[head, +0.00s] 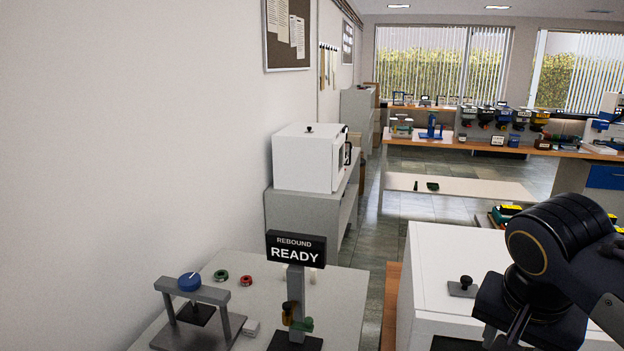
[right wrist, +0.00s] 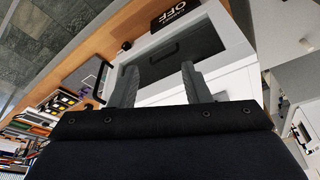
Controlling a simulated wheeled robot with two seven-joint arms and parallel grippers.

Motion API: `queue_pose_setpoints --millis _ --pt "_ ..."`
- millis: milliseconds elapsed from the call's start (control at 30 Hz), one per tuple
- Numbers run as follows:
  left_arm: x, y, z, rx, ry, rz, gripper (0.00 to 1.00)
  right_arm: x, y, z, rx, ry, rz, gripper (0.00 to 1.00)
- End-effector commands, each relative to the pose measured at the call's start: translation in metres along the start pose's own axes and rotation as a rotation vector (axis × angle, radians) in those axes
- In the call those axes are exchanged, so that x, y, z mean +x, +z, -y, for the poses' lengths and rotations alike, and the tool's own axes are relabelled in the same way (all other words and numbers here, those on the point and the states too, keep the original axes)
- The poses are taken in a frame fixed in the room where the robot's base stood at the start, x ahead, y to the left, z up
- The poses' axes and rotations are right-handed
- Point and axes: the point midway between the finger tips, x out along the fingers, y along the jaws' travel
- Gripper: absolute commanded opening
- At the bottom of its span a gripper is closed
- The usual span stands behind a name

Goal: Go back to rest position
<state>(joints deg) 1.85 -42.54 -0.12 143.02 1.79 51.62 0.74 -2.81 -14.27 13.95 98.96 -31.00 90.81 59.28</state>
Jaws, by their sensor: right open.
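My right arm comes in from the right in the head view, with my right gripper (head: 505,338) low at the right edge, in front of a white box-like machine (head: 440,262) with a dark knob on top. In the right wrist view the two grey fingers of the right gripper (right wrist: 158,70) stand apart with nothing between them. Beyond them is a white front with a dark window (right wrist: 180,50) and a black sign reading OFF (right wrist: 173,14). The fingers look empty. My left gripper is not in view.
A low table at the lower left carries a press frame with a blue knob (head: 190,282), green and red rings, and a stand with a REBOUND READY sign (head: 296,249). A white oven (head: 308,158) sits on a grey cabinet.

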Motion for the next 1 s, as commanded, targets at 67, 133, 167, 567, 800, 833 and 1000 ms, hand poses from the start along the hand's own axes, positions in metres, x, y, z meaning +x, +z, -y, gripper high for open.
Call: queue_pose_setpoints --millis 67,133,167,567,800,833,1000 --pt "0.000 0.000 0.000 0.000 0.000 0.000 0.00 0.012 0.013 -0.005 -0.067 -0.038 0.023 0.43" --pt "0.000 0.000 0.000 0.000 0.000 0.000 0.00 0.024 0.028 -0.008 -0.137 -0.084 0.045 0.43" --pt "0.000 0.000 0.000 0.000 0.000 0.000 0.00 0.029 0.034 -0.009 -0.167 -0.106 0.054 0.43" --pt "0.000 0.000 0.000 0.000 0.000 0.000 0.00 0.105 0.145 -0.011 -0.521 -0.551 0.034 0.43" --pt "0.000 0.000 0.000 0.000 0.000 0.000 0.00 0.114 0.159 -0.008 -0.555 -0.616 -0.002 0.43" --pt "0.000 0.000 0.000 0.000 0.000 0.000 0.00 0.114 0.159 -0.008 -0.555 -0.615 -0.002 0.43" --pt "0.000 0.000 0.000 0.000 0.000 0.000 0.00 0.114 0.158 -0.008 -0.556 -0.614 -0.001 0.43"
